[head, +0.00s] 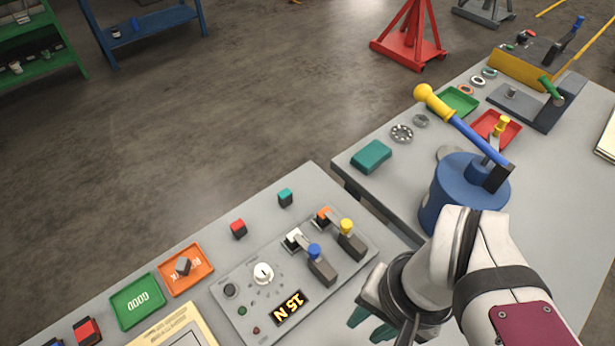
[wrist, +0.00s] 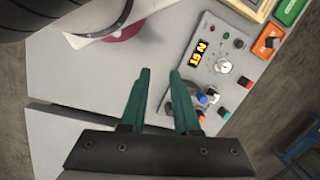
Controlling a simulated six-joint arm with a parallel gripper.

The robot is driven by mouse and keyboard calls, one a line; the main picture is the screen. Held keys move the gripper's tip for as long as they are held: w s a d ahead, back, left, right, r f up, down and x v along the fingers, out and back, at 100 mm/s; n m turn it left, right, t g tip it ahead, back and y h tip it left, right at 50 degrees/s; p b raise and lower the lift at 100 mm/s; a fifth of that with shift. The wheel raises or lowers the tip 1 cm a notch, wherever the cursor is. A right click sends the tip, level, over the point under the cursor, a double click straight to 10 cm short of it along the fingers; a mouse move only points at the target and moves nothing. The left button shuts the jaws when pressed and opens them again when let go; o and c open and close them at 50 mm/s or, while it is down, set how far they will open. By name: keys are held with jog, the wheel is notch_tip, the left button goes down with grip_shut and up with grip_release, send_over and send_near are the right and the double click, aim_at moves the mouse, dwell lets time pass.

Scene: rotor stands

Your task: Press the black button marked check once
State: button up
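A round black button (head: 230,290) sits on the grey control panel (head: 225,312), left of the white dial (head: 263,272); its marking is too small to read. It also shows small in the wrist view (wrist: 238,43). The panel's display (head: 288,308) reads 15 N. My gripper (head: 368,320) is at the panel's right side, clear of the button, partly hidden by my wrist in the head view. In the wrist view its two green fingers (wrist: 160,74) stand apart with nothing between them.
Two levers, blue-knobbed (head: 314,252) and yellow-knobbed (head: 347,228), rise from the panel's right part. Green (head: 150,308) and orange (head: 203,258) trays lie left. A blue stand (head: 455,195) with a long handle is behind my arm. A gap separates the tables.

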grip_shut()
dwell(1.4)
